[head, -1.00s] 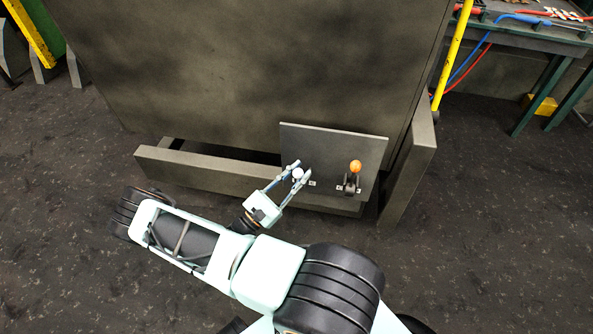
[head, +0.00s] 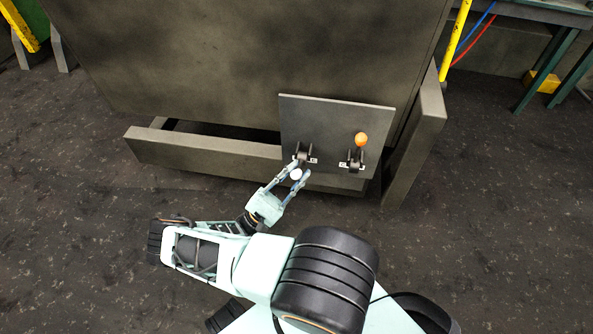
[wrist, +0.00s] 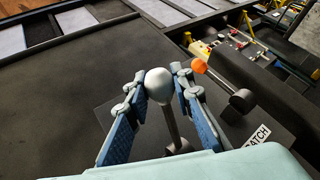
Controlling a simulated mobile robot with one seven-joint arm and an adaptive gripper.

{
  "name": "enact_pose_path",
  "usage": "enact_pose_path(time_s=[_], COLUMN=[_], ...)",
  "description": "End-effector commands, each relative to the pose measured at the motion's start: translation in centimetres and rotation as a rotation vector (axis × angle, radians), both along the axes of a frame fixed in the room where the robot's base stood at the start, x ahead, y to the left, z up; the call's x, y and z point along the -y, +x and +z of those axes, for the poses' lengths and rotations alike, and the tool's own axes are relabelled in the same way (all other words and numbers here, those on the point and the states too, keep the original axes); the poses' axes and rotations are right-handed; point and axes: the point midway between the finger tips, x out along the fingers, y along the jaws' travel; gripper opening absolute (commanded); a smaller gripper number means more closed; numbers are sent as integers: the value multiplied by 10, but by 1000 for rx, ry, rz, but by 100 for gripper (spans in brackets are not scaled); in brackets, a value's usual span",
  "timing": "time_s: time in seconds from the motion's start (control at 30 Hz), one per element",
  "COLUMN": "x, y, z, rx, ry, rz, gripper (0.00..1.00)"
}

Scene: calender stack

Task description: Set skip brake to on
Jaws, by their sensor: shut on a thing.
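Two levers stand side by side on a grey panel (head: 335,112) low on the machine. The left lever has a pale ball knob (head: 296,174), which fills the middle of the wrist view (wrist: 158,82). My gripper (head: 299,171) is shut on this knob, with one finger on each side. The lever's dark pivot (head: 303,153) is visible above the knob in the head view, so the lever leans out and down from the panel. The right lever has an orange knob (head: 361,139) and points up. I cannot read which lever is the skip brake.
A partly hidden label (wrist: 257,138) ending in "ATCH" shows in the wrist view. A grey beam (head: 205,155) runs along the machine's foot to the left, and another beam (head: 415,145) stands at the right. The dark floor (head: 70,240) is clear at the left.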

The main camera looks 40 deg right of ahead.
Motion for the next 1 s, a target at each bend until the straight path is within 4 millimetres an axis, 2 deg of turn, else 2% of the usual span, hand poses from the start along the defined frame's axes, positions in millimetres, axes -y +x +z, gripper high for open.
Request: enact_pose_path(time_s=[0.43,0.47,0.6,1.0], x=[-1,-1,-1,-1], y=[-1,-1,-1,0], z=[-2,-2,-2,4], rx=[6,6,6,6], ry=[-6,-6,-6,-6], rz=[0,0,-1,0], gripper=[0,24,39,40])
